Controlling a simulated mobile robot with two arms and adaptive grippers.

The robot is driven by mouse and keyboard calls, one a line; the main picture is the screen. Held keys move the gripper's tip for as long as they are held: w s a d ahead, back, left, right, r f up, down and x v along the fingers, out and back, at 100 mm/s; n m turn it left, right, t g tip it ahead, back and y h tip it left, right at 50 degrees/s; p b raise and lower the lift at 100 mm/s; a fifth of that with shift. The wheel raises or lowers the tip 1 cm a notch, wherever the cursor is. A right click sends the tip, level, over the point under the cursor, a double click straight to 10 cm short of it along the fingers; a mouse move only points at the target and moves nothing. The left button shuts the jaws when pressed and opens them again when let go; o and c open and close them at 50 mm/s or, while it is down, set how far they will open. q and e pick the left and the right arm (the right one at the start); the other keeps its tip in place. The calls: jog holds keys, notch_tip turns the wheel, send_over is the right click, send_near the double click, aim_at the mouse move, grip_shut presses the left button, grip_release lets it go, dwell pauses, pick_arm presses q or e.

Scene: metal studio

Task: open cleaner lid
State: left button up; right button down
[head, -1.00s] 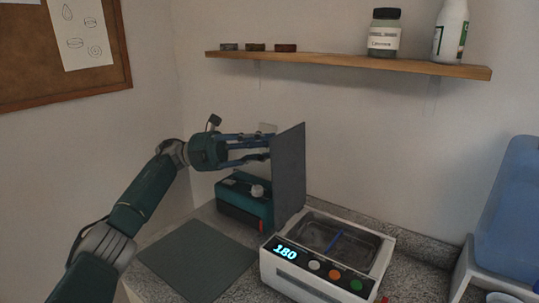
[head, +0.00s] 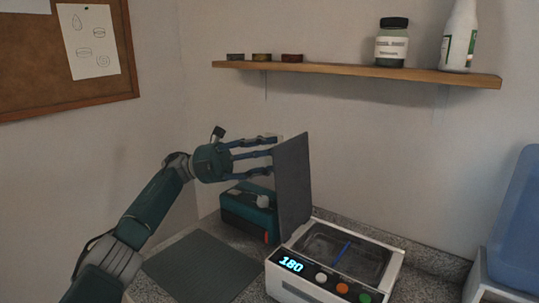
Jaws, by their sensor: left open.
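The cleaner (head: 283,293) is a white box at the lower right with a display reading 180 and several round buttons. Its dark grey lid (head: 294,185) stands upright on the left side of the open metal basin (head: 340,247). A blue object (head: 341,253) lies in the basin. My left gripper (head: 275,154) is open, its fingers pointing right at the lid's left face near the upper edge. Whether the fingertips touch the lid I cannot tell. My right gripper is not in view.
A teal and black device (head: 249,208) stands behind and left of the lid. A dark mat (head: 203,266) lies on the speckled counter at left. A wooden shelf (head: 350,73) with jars and a bottle is above. A blue container (head: 515,225) stands at right.

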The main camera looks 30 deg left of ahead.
pick_arm(q)
jog(key=v, duration=0.7)
jog(key=shift+a, duration=0.2)
dwell(0.4)
